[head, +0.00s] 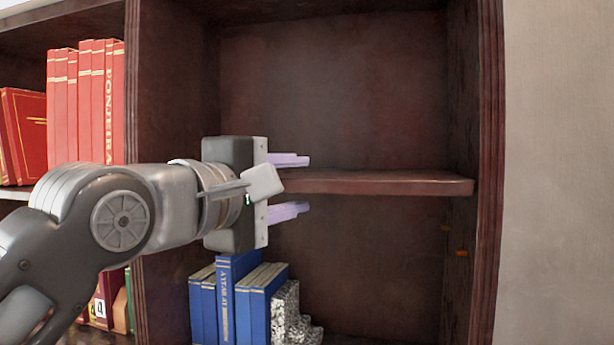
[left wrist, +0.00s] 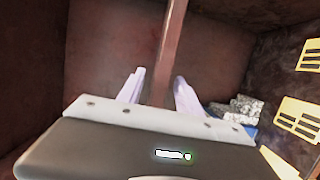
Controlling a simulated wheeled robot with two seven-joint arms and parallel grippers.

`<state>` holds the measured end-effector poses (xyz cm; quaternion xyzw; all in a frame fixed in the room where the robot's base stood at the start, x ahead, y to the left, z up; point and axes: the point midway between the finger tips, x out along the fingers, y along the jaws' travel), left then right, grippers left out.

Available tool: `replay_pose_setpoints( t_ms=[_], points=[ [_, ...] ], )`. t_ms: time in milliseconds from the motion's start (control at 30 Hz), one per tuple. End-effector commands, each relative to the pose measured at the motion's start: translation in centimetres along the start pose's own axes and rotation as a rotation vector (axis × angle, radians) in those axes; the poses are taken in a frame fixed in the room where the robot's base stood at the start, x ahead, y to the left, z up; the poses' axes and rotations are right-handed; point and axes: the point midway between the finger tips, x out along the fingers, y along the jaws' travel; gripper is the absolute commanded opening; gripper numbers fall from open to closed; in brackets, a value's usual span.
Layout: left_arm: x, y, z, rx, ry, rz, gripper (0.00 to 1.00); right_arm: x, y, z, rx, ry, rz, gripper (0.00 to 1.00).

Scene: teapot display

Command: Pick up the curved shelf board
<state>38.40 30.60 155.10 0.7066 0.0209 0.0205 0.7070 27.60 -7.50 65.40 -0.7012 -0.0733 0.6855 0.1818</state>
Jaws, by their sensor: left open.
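The curved shelf board (head: 385,183) is a dark reddish-brown board lying level across the right-hand bookcase bay in the head view. Its left part is hidden behind my left gripper. My left gripper (head: 290,185) is open, with one pale purple finger above the board's level and the other below it. In the left wrist view the board (left wrist: 171,50) shows edge-on, running between the two fingers of the gripper (left wrist: 158,92). A gap shows on each side, and I cannot tell how deep the board sits between the fingers. My right gripper is not in view.
Blue books (head: 236,300) and a grey patterned bookend (head: 290,315) stand below the board. Red books (head: 85,100) fill the left bay past a dark upright divider (head: 170,90). The bay's right side wall (head: 490,120) is close to the board's end. The space above the board is empty.

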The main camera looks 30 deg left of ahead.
Motion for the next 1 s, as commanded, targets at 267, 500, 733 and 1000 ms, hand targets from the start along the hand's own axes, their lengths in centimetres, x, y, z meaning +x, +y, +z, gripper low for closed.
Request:
replay_pose_setpoints(
  t_ms=[267,500,733,1000],
  points=[
    [1.3,0.3,-0.1,0.001,-0.002,-0.002,0.42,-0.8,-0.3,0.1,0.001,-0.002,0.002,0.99],
    [4.7,0.2,-0.2,0.001,-0.002,-0.001,0.42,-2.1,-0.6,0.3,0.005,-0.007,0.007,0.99],
    [5.2,0.0,-0.2,0.001,-0.001,0.002,0.42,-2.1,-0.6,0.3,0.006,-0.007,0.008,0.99],
    [5.2,0.0,-0.2,0.001,-0.001,0.001,0.42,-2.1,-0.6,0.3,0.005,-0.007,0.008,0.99]
  ],
)
